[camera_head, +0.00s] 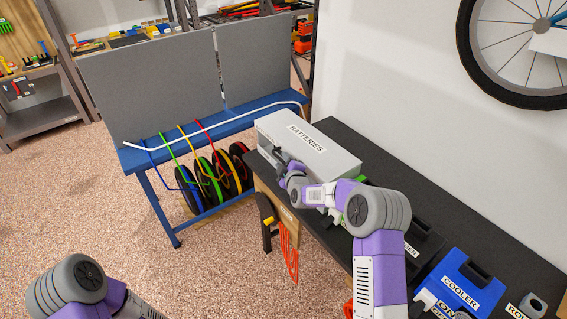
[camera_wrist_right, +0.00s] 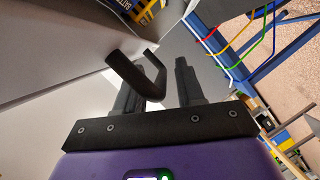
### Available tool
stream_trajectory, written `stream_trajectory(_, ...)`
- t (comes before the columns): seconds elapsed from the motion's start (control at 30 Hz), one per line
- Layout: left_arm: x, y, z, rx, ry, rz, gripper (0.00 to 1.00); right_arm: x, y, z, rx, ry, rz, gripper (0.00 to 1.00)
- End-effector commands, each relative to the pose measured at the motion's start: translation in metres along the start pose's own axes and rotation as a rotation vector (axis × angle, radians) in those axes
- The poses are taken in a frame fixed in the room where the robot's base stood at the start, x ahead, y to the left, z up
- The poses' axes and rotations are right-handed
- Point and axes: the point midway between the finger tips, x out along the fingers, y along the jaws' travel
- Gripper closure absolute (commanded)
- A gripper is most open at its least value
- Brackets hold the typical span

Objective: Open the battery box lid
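The battery box (camera_head: 340,165) is a light grey box on the dark worktop, its top lid (camera_head: 290,130) labelled BATTERIES. A black bar handle (camera_wrist_right: 135,76) shows close up in the right wrist view, beside a pale grey panel. My right gripper (camera_head: 281,160) is at the box's front side in the head view. In the wrist view the right gripper's (camera_wrist_right: 158,85) fingers are apart, with the handle at and between them; whether they touch it is unclear. Yellow and blue packs (camera_wrist_right: 140,10) show past the panel's edge. My left gripper is out of view.
A blue bench (camera_head: 245,120) with coloured spools (camera_head: 205,180) stands left of the worktop (camera_head: 400,185). A blue COOLER case (camera_head: 460,285) and a dark case lie on the worktop nearer me. A white wall (camera_head: 400,70) rises behind. The floor at left is clear.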

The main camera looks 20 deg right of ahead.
Motion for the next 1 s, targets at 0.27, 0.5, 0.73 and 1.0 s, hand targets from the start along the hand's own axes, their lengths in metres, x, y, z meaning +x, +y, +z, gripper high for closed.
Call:
stream_trajectory(0.27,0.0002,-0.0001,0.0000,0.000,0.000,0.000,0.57,0.0042,-0.0002,0.0001,0.001,0.000,0.000,0.62)
stream_trajectory(0.5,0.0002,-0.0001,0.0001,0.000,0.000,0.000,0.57,0.0039,-0.0002,0.0001,0.001,0.000,0.000,0.83)
stream_trajectory(0.73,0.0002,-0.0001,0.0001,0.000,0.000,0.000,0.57,0.0038,-0.0002,0.0002,0.001,0.000,0.000,1.00)
stream_trajectory(1.0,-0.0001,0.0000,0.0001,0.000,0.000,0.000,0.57,0.0039,0.0004,-0.0018,0.006,0.001,-0.003,1.00)
